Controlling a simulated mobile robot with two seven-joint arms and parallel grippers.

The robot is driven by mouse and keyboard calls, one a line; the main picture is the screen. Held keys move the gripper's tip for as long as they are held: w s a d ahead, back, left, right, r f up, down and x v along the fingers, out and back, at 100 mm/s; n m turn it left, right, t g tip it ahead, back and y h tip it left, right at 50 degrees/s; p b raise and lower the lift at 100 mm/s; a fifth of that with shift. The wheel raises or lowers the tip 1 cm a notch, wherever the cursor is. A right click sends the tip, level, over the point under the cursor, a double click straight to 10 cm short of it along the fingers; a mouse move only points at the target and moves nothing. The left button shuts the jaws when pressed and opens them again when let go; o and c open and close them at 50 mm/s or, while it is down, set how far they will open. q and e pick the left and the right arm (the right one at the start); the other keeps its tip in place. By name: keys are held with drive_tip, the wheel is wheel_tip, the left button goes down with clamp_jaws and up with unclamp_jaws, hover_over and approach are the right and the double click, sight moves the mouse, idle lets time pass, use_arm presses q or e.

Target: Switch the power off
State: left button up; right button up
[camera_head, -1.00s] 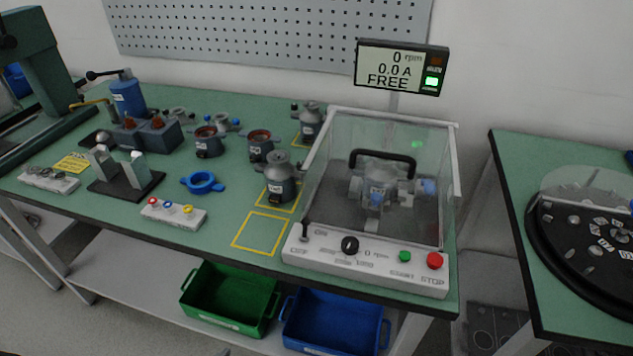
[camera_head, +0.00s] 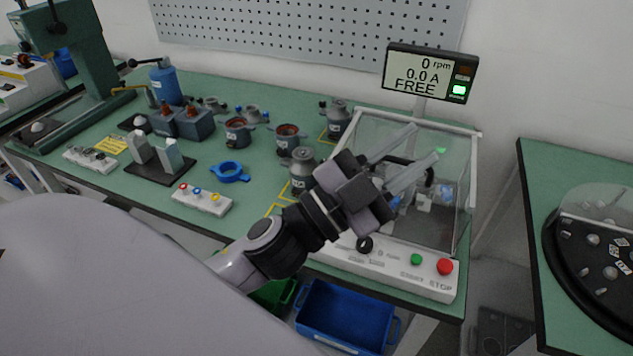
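The test station's white control panel (camera_head: 395,268) runs along the bench front. It carries a black knob (camera_head: 365,244), a green START button (camera_head: 416,259) and a red STOP button (camera_head: 445,267). The ON/OFF power switch at the panel's left end is hidden behind my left arm. My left gripper (camera_head: 426,143) is open and empty, its two pale fingers apart and pointing up-right in front of the clear guard box (camera_head: 462,185). I cannot tell whether it touches the box. The display (camera_head: 430,73) reads 0 rpm, 0.0 A, FREE, with a green lamp lit. My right gripper is not in view.
A blue bin (camera_head: 345,315) sits below. A second table with a round black tray (camera_head: 560,262) stands right, across a gap.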

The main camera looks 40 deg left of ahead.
use_arm(q)
drive_tip(key=s+d+r+m+g+h, duration=0.1)
drive_tip(key=s+d+m+g+h, duration=0.3)
drive_tip(key=m+g, duration=0.35)
drive_tip(key=s+d+r+m+g+h, duration=0.1)
drive_tip(key=s+d+m+g+h, duration=0.1)
drive_tip(key=d+m+g+h, duration=0.55)
wheel_tip(320, 180, down, 7)
drive_tip(key=s+a+m+g+y, duration=0.25)
drive_tip(key=m+g+y, duration=0.25)
drive_tip(key=m+y, duration=0.25)
drive_tip(key=w+a+f+t+y, duration=0.1)
drive_tip(key=w+a+f+y, duration=0.2)
drive_tip(key=a+f+y, duration=0.45)
drive_tip(key=w+a+n+t+y, duration=0.1)
drive_tip(key=w+a+y, duration=0.1)
drive_tip(key=a+y, duration=0.35)
drive_tip(key=w+a+n+t+y, duration=0.1)
drive_tip(key=w+a+n+y, duration=0.15)
drive_tip(key=a, duration=0.55)
drive_tip(key=shift+m, duration=0.3)
drive_tip(key=x, duration=0.1)
drive_tip(key=b+x, duration=0.1)
drive_tip(key=x, duration=0.3)
drive_tip(key=shift+w+a, duration=0.2)
drive_tip(key=shift+a, duration=0.1)
drive_tip(key=shift+b, duration=0.35)
